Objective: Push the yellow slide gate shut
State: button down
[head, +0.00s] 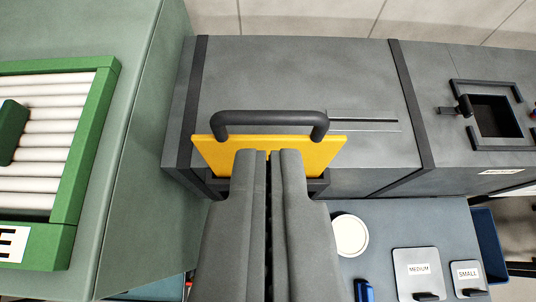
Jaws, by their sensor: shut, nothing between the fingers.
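The yellow slide gate (324,152) is a flat plate with a dark grey bar handle (268,118) along its far edge. It sticks out at the near side of the grey duct (300,75), at a dark frame (318,187). A thin slot line shows on the duct to the right of the handle. My gripper (268,155) is shut and empty. Its fingertips overlap the middle of the yellow plate in the picture, just short of the handle. Whether they touch the plate I cannot tell. The fingers hide the plate's near middle.
At left a green frame with white rollers (45,130) stands on a green surface. At right the duct has a dark square opening (493,116) with a latch. Below right, a grey surface holds a white disc (350,236) and plates labelled MEDIUM (418,267) and SMALL (467,275).

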aim_at(269, 115)
jog(key=x, duration=0.6)
jog(key=f+x, duration=0.1)
jog(key=x, duration=0.2)
jog(key=shift+f, duration=0.2)
jog(key=shift+w+f, duration=0.15)
jog(key=shift+f, duration=1)
notch_tip(269, 115, down, 11)
jog(key=shift+f, duration=0.25)
